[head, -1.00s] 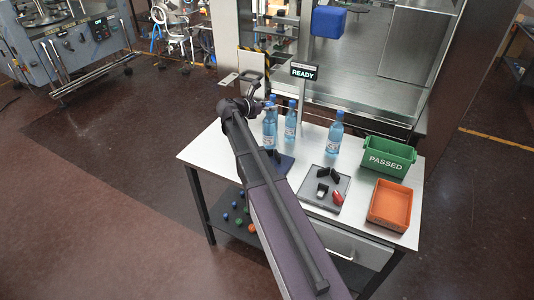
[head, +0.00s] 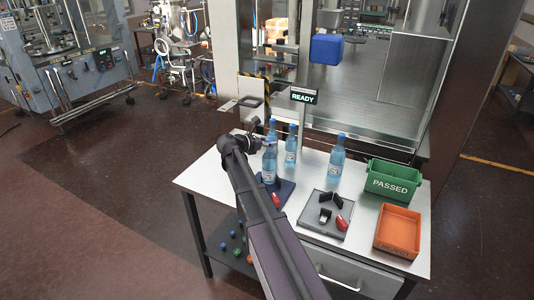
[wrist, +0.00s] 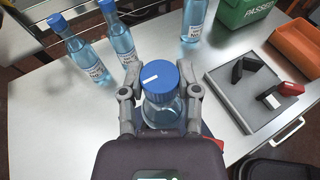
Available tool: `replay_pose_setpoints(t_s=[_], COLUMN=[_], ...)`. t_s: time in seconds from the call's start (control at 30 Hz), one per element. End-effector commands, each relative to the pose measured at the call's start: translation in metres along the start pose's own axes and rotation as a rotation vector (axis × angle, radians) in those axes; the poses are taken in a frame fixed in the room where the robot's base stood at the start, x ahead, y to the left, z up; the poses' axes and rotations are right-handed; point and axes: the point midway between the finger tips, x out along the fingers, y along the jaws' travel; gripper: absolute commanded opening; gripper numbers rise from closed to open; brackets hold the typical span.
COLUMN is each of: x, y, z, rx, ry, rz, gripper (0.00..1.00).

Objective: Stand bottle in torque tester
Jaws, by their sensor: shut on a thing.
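My gripper (wrist: 161,95) is shut on a clear blue bottle (wrist: 163,112), its fingers on both sides below the blue cap. In the head view the held bottle (head: 269,164) is upright, below my gripper (head: 262,141). It is over a dark blue plate (head: 286,188) with a red part at its front. I cannot tell whether the bottle's base touches it. A grey plate (head: 311,224) with black blocks and a red part lies to the right. I cannot tell which fixture is the torque tester. A sign (head: 303,95) reads READY.
Two bottles (head: 291,147) (head: 272,128) stand behind the held one, and another (head: 337,160) stands to the right. A green PASSED bin (head: 392,185) and an orange tray (head: 398,229) sit at the table's right. Coloured caps lie on the lower shelf.

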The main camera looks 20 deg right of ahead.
Motion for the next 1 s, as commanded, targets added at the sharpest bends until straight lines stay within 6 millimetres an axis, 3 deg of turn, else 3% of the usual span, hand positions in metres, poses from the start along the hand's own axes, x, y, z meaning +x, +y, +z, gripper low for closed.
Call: replay_pose_setpoints(t_s=[0.3,0.73,1.0], x=[0.000,0.009,0.010], y=[0.000,0.000,0.001], z=[-0.001,-0.031,-0.036], rx=[-0.001,-0.001,-0.001], ry=[-0.001,-0.001,-0.001], rz=[0.001,0.001,0.001], gripper=[0.00,0.00,0.00])
